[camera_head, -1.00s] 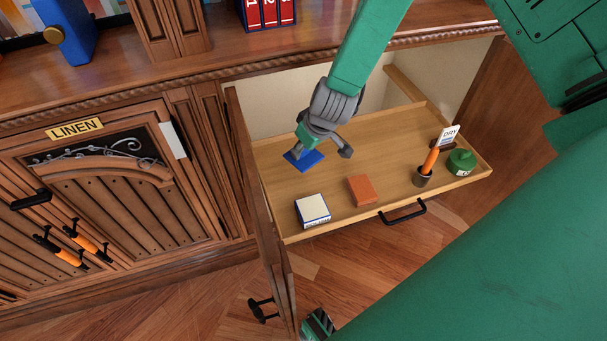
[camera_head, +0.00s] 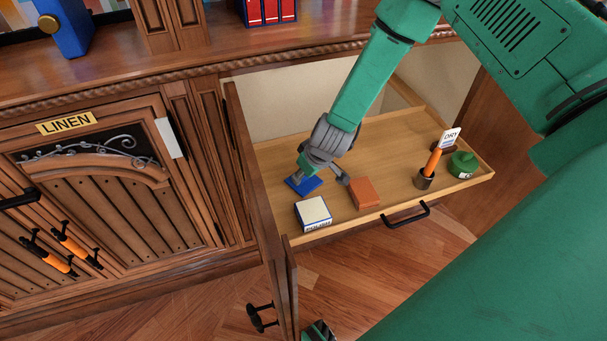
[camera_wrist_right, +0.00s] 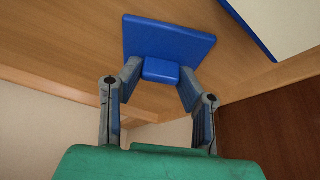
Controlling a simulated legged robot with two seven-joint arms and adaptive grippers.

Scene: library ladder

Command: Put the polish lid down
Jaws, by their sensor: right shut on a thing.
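The polish lid is a flat blue square (camera_head: 303,187) with a blue knob (camera_wrist_right: 160,70). My right gripper (camera_head: 322,174) is shut on that knob, its fingers on either side. The lid (camera_wrist_right: 168,38) is roughly flat, at or just above the drawer floor; I cannot tell if it touches. It is just behind the polish box (camera_head: 313,211), a white-topped box with blue edges and a label on its front. The box's corner also shows in the right wrist view (camera_wrist_right: 275,22).
An open door (camera_head: 262,210) stands along the drawer's left side.

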